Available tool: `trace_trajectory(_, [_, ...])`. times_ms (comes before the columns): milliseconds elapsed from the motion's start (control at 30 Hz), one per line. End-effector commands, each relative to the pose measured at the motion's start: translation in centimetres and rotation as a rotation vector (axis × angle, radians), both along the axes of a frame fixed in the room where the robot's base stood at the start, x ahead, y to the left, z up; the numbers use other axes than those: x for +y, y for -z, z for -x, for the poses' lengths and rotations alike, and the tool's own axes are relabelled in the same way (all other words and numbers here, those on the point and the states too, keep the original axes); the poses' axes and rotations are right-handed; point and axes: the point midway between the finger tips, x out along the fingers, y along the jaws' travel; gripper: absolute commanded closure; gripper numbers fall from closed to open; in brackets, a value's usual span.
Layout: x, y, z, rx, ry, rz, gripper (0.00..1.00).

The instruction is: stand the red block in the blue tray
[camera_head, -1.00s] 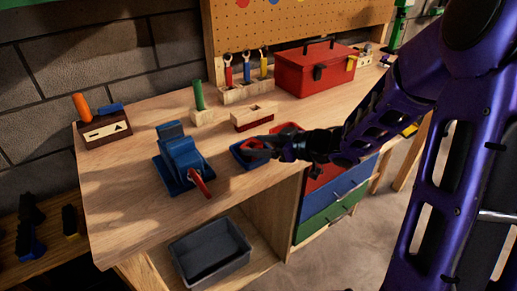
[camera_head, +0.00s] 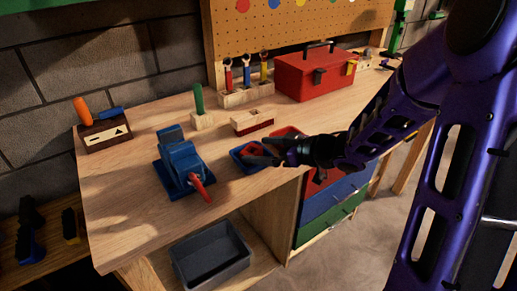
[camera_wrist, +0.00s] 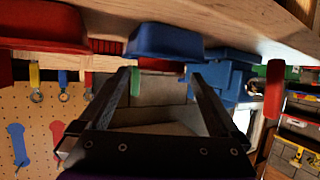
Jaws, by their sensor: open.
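The blue tray (camera_head: 237,161) sits on the workbench near its front edge, just right of the blue vise. The red block (camera_head: 250,150) shows inside the tray, partly hidden by my fingers; I cannot tell whether it stands or lies. My gripper (camera_head: 256,152) is open, its fingers apart at the tray's right side. The tray's inside is hidden there.
A red tray (camera_head: 289,131) is right behind the blue one; it also shows in the wrist view (camera_wrist: 45,28). The blue vise (camera_head: 183,163) with a red handle stands left.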

Motion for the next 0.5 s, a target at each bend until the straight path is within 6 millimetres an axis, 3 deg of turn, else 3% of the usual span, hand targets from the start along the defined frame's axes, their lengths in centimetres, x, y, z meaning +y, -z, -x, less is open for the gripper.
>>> trace_trajectory(300, [-5.3, -2.9, 3.4, 0.000, 0.004, 0.000, 0.01])
trace_trajectory(500, [-7.6, -3.9, 5.0, -0.001, 0.002, 0.000, 0.01])
